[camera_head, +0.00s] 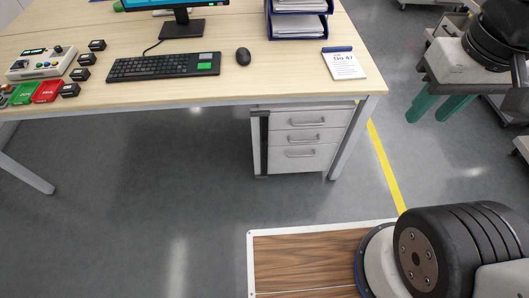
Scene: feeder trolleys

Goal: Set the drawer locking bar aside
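A dark upright bar (264,143), which looks like the drawer locking bar, runs down the left front edge of the grey drawer unit (304,161) under the desk. It stands close against the drawer fronts; its fastening is too small to make out. The drawers look shut, each with a bar handle. My gripper (426,120) is at the upper right, well to the right of the drawer unit and the desk. Its two teal fingers point downward and are apart, with only floor showing between them.
The desk (230,88) overhangs the drawer unit; its right leg (352,142) stands beside it. On top are a keyboard (165,66), mouse (243,56), notepad (344,66) and paper trays (299,26). Floor before the drawers is clear. A yellow line (384,165) runs right.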

